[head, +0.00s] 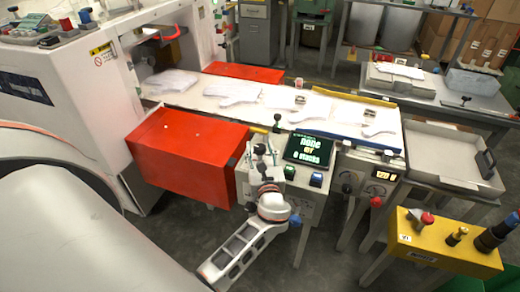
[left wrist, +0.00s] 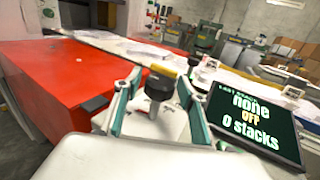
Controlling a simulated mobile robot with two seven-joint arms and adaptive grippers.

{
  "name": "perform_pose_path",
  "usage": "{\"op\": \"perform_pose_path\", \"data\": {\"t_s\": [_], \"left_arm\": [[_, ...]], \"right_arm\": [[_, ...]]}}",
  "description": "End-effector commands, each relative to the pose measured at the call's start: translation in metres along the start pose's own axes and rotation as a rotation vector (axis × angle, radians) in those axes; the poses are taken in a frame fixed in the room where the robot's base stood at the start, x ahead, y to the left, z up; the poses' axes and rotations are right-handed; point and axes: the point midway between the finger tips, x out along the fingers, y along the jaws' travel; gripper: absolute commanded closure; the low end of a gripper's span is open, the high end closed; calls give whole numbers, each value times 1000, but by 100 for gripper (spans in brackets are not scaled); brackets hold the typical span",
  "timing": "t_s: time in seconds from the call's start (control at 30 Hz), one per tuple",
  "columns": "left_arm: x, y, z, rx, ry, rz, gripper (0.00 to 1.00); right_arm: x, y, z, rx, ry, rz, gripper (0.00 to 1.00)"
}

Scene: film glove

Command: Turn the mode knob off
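A black knob (left wrist: 159,87) stands on the white control panel, between the fingers of my left gripper (left wrist: 156,100) in the left wrist view. I take it for the mode knob; its pointer direction is not readable. The fingers are apart, with a visible gap on the knob's left side; contact on its right side is unclear. In the head view my left gripper (head: 262,158) is over the panel and largely covers the knob. My right gripper is out of view.
A red box-shaped cover (head: 185,155) lies left of the panel. The conveyor (head: 330,120) with flat white gloves runs behind it. Green (head: 290,172) and blue (head: 316,180) buttons sit below the display. A yellow stand (head: 450,252) with a red knob is at right.

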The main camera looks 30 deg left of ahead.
Motion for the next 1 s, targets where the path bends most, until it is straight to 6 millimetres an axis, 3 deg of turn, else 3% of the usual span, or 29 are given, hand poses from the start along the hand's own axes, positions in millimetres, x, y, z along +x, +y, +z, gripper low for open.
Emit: {"op": "perform_pose_path", "data": {"t_s": [0.37, 0.8, 1.0], "left_arm": [[-3, 0, 0, 0, 1, -1, 55], [-64, 0, -1, 0, 2, -1, 55], [-75, 0, 0, 0, 0, 0, 55]], "right_arm": [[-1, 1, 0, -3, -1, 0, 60], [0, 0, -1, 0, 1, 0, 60], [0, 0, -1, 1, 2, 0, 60]]}}
